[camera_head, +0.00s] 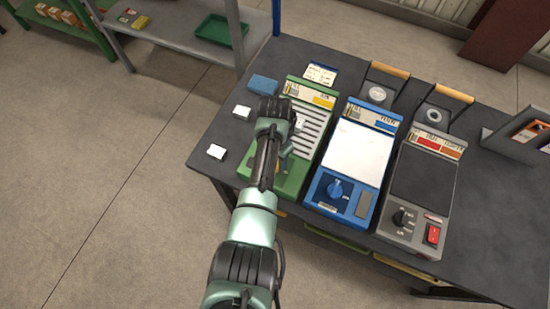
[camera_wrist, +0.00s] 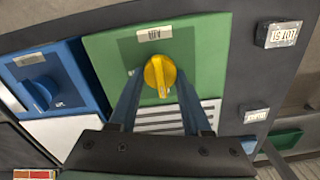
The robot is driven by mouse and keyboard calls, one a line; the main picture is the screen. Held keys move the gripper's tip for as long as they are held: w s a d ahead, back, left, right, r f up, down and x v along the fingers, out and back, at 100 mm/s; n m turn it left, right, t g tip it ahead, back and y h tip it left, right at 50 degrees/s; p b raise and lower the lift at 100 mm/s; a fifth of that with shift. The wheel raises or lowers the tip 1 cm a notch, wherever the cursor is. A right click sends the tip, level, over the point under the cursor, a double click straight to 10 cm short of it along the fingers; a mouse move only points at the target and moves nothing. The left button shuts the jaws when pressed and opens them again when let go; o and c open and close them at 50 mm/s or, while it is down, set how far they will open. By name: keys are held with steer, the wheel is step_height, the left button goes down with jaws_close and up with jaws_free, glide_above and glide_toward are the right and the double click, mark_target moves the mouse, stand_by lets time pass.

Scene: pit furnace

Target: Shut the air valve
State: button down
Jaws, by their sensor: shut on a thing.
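The air valve is a yellow knob (camera_wrist: 160,75) on the green unit's front panel (camera_wrist: 205,45), below a small label in the wrist view. Its pointer ridge runs nearly up and down in that view, tilted slightly. My gripper (camera_wrist: 161,84) is shut on the yellow knob, with one dark finger on each side. In the head view the green unit (camera_head: 290,185) stands at the left of the bench, and my arm reaches over it. My gripper (camera_head: 283,160) and the knob are largely hidden there behind the arm.
A blue unit (camera_head: 347,160) with a blue knob and a grey unit (camera_head: 425,180) with a black knob and red switch stand to the right on the dark bench (camera_head: 490,215). White-topped blocks (camera_head: 217,152) lie at the left edge. A green tray (camera_head: 220,30) sits on a shelf behind.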

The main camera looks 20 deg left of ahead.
steer(key=shift+c, duration=1.8)
jaws_free()
steer(key=shift+r, duration=0.1)
step_height(320, 180, up, 13)
steer(key=p, duration=0.1)
